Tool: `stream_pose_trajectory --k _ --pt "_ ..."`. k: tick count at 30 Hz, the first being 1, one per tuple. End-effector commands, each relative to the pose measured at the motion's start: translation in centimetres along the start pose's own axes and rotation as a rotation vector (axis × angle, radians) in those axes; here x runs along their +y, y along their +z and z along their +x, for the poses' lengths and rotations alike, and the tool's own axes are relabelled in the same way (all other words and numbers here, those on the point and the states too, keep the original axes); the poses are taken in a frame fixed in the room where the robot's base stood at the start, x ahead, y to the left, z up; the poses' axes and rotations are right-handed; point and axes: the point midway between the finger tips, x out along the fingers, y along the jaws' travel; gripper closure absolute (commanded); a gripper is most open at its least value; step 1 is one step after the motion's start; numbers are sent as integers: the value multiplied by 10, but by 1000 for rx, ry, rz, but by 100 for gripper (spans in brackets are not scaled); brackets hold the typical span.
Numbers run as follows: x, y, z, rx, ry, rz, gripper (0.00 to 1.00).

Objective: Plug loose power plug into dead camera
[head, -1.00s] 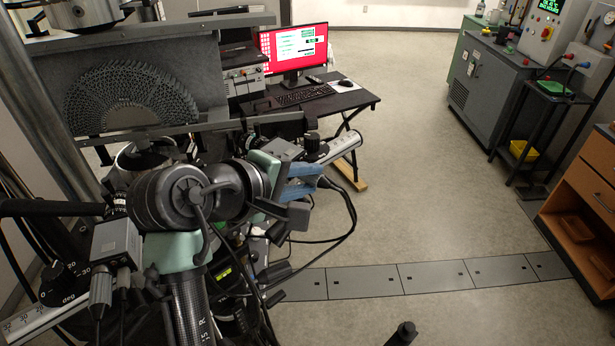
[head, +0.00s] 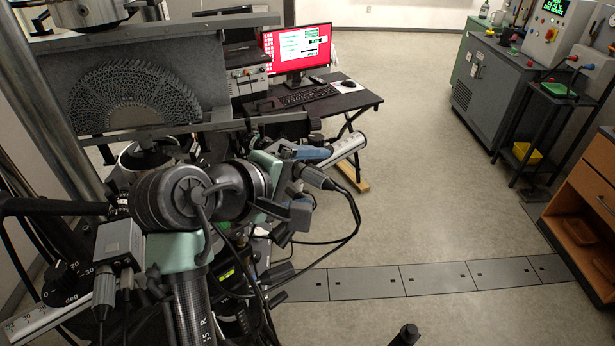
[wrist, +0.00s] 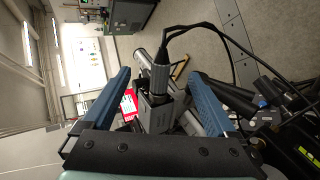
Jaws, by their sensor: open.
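A dark grey power plug (head: 318,177) with a black cable sits at the end of a small grey camera (head: 287,168) on the right of the rig. It looks joined to the camera, but I cannot see how deep it is seated. In the wrist view the plug (wrist: 160,76) points down into the boxy camera (wrist: 156,113), its cable arching up and right. My gripper (wrist: 158,73) is open, with its blue fingers standing clear on either side of them.
Another boxed camera (head: 119,242) with cabled connectors is at the left, above a graduated rail (head: 40,310). A second rail end (head: 345,150) is close behind the plug. Loose cables (head: 345,230) hang below. A desk with a red monitor (head: 297,50) stands behind; the floor at right is open.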

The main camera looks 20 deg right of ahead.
Motion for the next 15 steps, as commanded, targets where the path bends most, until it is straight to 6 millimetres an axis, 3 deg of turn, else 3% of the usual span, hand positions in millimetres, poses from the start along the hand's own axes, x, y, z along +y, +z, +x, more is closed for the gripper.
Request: stream_pose_trajectory --k 15 --pt "2 0 -31 0 0 -2 7"
